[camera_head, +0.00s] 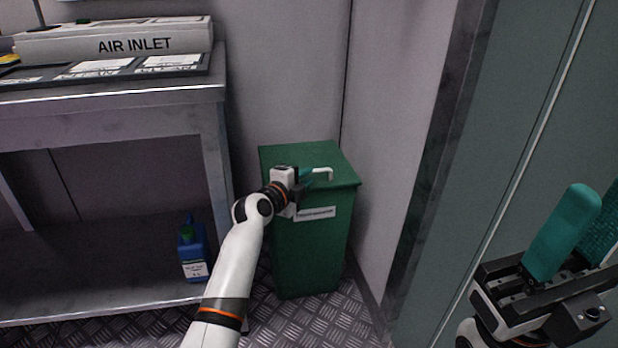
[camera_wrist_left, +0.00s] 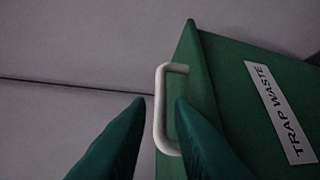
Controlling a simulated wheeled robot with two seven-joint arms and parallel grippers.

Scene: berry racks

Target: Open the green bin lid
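The green bin (camera_head: 312,255) stands on the floor in the corner, with its lid (camera_head: 310,155) shut. A white handle (camera_head: 329,173) sits at the lid's front edge; it also shows in the left wrist view (camera_wrist_left: 160,115). My left gripper (camera_head: 308,176) is at the lid's front, beside the handle. In the left wrist view its teal fingers (camera_wrist_left: 161,104) are apart, with the handle bar between their tips and a gap on each side. My right gripper (camera_head: 597,195) is raised at the far right, fingers apart and empty.
A metal bench (camera_head: 215,110) with an AIR INLET unit (camera_head: 120,42) stands left of the bin. A blue bottle (camera_head: 193,255) is on its lower shelf. A wall and a dark door-frame post (camera_head: 440,150) are right of the bin.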

